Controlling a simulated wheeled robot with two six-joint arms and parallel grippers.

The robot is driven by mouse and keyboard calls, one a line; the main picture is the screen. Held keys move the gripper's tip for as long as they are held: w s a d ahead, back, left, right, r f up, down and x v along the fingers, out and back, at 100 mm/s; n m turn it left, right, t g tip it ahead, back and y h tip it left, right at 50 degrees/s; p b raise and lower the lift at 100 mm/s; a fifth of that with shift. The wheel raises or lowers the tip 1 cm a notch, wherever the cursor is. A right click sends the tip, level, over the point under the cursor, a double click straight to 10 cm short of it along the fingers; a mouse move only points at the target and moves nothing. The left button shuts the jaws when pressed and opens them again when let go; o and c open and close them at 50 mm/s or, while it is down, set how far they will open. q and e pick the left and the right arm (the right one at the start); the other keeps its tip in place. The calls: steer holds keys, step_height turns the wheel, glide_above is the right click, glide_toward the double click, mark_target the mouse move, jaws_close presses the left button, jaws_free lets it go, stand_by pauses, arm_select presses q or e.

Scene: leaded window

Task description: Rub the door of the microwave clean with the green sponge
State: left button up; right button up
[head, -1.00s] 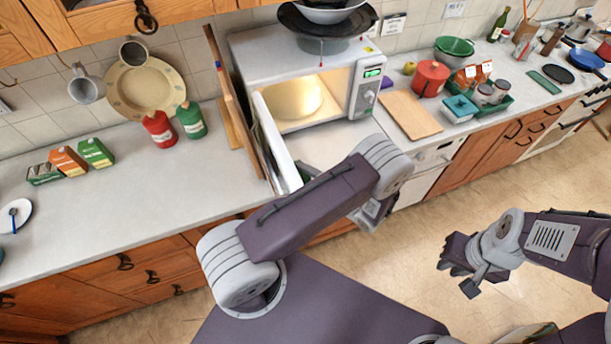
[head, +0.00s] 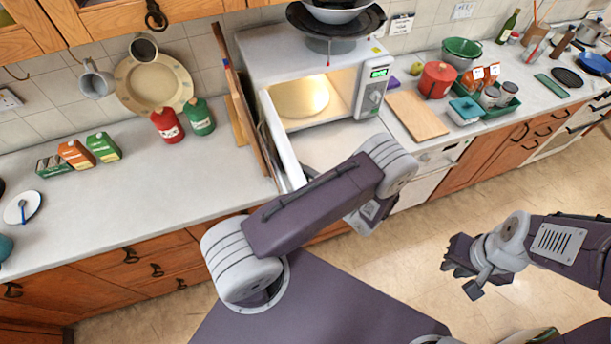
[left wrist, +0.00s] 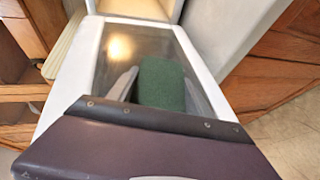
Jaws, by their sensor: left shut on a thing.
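The microwave (head: 265,48) stands on the counter with its door (head: 282,145) swung open toward me and its lit inside showing. In the left wrist view the door's glass pane in its white frame (left wrist: 92,55) fills the middle. My left gripper (left wrist: 160,92) is shut on the green sponge (left wrist: 162,78), with a grey finger on each side. The sponge lies over the glass; whether it touches cannot be told. In the head view my left arm hides this gripper and the sponge. My right gripper (head: 462,268) hangs over the floor at the right, apart from everything; its jaw opening is unclear.
Bowls (head: 332,14) sit on top of the microwave. A wooden board (head: 418,115) and a red pot (head: 438,80) stand to its right. Red and green canisters (head: 167,126) and several cartons (head: 103,146) stand to its left. The floor at right is clear.

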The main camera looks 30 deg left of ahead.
arm_select(q)
steer(key=shift+s+a, duration=0.3)
steer(key=shift+s, duration=0.05)
steer(key=shift+w+a, duration=1.35)
steer(key=shift+a, duration=0.15)
steer(key=shift+d, duration=0.1)
steer(key=shift+s+d, duration=1.1)
steer(key=shift+d, duration=0.1)
steer(key=shift+s+d, duration=0.25)
steer(key=shift+s, duration=0.05)
steer(key=shift+r, duration=0.1)
